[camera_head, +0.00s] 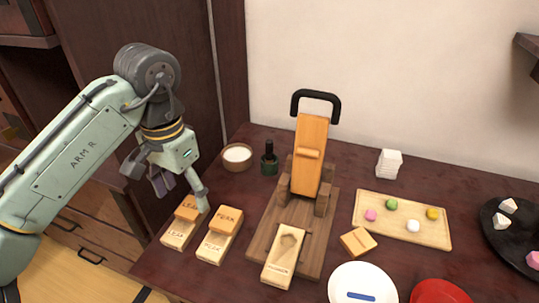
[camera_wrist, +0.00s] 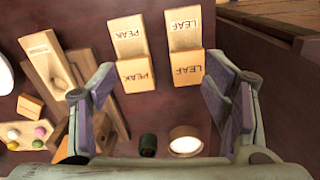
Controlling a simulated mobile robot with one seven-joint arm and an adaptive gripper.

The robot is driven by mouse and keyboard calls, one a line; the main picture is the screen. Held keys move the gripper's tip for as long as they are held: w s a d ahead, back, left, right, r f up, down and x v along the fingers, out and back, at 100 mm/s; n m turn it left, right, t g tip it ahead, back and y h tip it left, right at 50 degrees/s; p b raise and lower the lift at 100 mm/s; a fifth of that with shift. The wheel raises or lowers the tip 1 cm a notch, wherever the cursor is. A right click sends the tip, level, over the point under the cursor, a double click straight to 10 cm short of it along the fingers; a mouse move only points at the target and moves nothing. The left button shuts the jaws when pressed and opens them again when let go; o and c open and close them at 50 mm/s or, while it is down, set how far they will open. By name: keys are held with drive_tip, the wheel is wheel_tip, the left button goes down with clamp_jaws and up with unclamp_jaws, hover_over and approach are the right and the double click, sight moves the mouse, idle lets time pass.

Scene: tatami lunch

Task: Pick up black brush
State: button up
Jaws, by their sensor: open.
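A slim black upright piece in a dark green round holder (camera_head: 269,161) stands at the back of the table, right of a small bowl; it may be the black brush, but I cannot make out bristles. In the wrist view this dark round piece (camera_wrist: 148,144) shows at the bottom, seen from above. My gripper (camera_head: 180,188) is open and empty, above the table's left edge near the LEAF blocks (camera_head: 184,220). In the wrist view its two fingers (camera_wrist: 160,78) stand wide apart, with the blocks and table surface below.
A bowl of white stuff (camera_head: 237,154) stands left of the dark holder. PEAK blocks (camera_head: 219,236) lie at the front left. A wooden press (camera_head: 310,155) with a black handle rises right of the holder. A tray (camera_head: 440,238) of coloured balls lies further right.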

sight(269, 142)
drive_tip(key=shift+c, duration=0.5)
drive_tip(key=w+d+r+m, duration=0.1)
drive_tip(key=w+m, duration=0.1)
drive_tip(key=w, duration=0.1)
drive_tip(key=w+d+m+p, duration=0.1)
drive_tip(key=w+d+m, duration=0.1)
drive_tip(key=w, duration=0.2)
drive_tip(key=w+d+r+m, duration=0.1)
drive_tip(key=w+d, duration=0.1)
drive_tip(key=w, duration=0.2)
drive_tip(key=shift+w+d+r+m+p, duration=0.2)
drive_tip(key=shift+r+m+p, duration=0.1)
drive_tip(key=shift+m, duration=0.1)
drive_tip(key=c, duration=0.5)
drive_tip(key=w+d+m, duration=0.2)
drive_tip(key=w+d, duration=0.1)
drive_tip(key=w+d+m+p, duration=0.1)
drive_tip(key=w+d+m, duration=0.2)
drive_tip(key=w+d, duration=0.1)
drive_tip(key=w+d+m, duration=0.3)
drive_tip(key=w, duration=0.1)
drive_tip(key=shift+w+d+r, duration=0.15)
drive_tip(key=shift+d+r, duration=0.15)
drive_tip(key=shift+d, duration=0.1)
drive_tip(key=shift+c, duration=0.3)
drive_tip(key=shift+w+d+f+m, duration=0.15)
drive_tip(key=shift+f+m, duration=0.1)
drive_tip(key=shift+m, duration=0.05)
drive_tip(key=shift+f+p, duration=1.4)
drive_tip(key=shift+f, duration=3.8)
